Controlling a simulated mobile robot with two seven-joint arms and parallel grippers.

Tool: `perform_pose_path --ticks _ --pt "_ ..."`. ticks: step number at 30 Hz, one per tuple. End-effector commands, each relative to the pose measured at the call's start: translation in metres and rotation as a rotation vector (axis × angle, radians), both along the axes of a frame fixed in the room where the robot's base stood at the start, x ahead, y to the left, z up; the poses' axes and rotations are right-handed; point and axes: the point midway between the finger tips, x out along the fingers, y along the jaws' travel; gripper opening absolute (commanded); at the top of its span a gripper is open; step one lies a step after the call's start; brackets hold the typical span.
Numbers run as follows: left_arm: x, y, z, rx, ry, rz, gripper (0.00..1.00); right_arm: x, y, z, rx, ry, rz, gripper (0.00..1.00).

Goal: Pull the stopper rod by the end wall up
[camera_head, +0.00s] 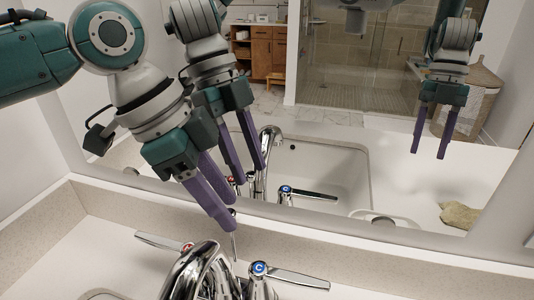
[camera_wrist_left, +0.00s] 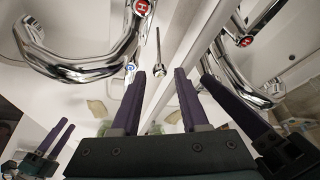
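The stopper rod (camera_head: 235,246) is a thin chrome rod with a small knob, standing behind the chrome faucet (camera_head: 196,273) near the left end wall. My left gripper (camera_head: 230,210) is just above the rod, with its purple fingers pointing down. In the left wrist view the rod (camera_wrist_left: 158,52) shows beyond the gap between the fingertips (camera_wrist_left: 159,74). The fingers are apart, with nothing visibly held. One fingertip partly covers the knob in the head view, so contact is unclear. My right gripper (camera_wrist_left: 50,140) shows at the lower left of the wrist view, its fingers apart and empty.
The red-marked hot handle (camera_head: 163,243) and blue-marked cold handle (camera_head: 292,277) flank the spout close to the rod. A large mirror (camera_head: 400,205) stands right behind the counter, reflecting both grippers, the basin and the room. A low backsplash (camera_head: 40,232) runs along the left wall.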

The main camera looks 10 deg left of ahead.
Motion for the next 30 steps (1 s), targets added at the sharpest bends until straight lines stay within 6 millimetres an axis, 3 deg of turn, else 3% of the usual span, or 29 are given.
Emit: perform_pose_path --ticks 11,24,30 --pt "-0.001 0.003 0.003 0.003 0.001 0.001 0.53 0.000 0.000 0.000 0.000 0.001 0.000 0.50" --pt "-0.011 0.031 0.075 0.003 -0.003 0.002 0.53 0.000 0.000 -0.001 0.000 0.001 0.000 0.50" --pt "-0.013 0.036 0.090 0.002 0.000 0.001 0.53 0.000 0.000 -0.001 0.000 0.001 0.000 0.50"
